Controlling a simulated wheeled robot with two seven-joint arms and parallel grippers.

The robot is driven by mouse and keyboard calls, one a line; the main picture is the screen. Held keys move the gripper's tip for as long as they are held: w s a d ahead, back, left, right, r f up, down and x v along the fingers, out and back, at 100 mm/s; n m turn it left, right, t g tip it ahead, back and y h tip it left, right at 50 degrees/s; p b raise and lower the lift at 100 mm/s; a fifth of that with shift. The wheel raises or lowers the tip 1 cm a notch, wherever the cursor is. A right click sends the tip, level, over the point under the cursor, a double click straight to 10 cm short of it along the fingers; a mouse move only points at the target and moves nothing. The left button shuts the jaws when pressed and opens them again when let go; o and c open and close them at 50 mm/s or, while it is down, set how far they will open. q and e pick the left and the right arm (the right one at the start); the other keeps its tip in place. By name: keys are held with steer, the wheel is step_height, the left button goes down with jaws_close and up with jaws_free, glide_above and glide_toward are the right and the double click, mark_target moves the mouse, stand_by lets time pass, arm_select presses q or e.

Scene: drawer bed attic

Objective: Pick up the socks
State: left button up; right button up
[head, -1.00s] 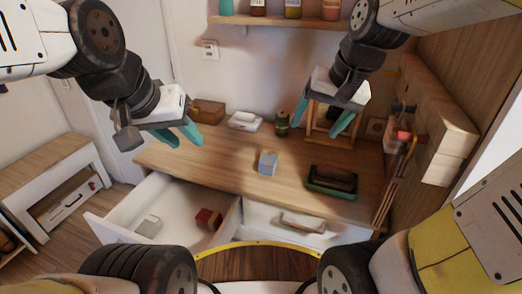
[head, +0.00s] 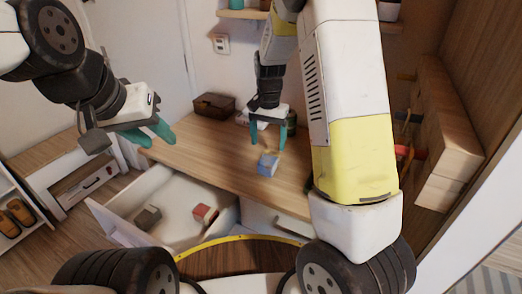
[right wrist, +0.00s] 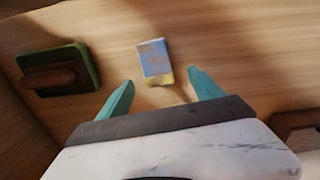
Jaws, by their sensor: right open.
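A small blue, boxy item (head: 268,165) lies on the wooden desk; I cannot tell whether it is the folded socks. The right wrist view shows its blue face (right wrist: 155,58) with a brownish patch and a yellow edge. My right gripper (head: 269,138) is open and empty above the desk, just behind the item in the head view. In the right wrist view the item lies between and beyond its fingertips (right wrist: 161,76), apart from them. My left gripper (head: 154,131) is open and empty, left of the desk. No other thing is clearly socks.
An open white drawer (head: 178,200) below the desk holds a grey item (head: 148,217) and a red item (head: 205,213). A brown box (head: 214,105) stands at the desk's back. A green tray (right wrist: 92,68) lies left of the blue item in the right wrist view.

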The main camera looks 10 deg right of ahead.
mark_target(269, 157)
steer(key=f, duration=0.7)
steer(key=shift+s+d, duration=0.2)
steer(key=shift+s, duration=0.2)
steer(key=c, duration=1.5)
steer(key=shift+o, duration=0.2)
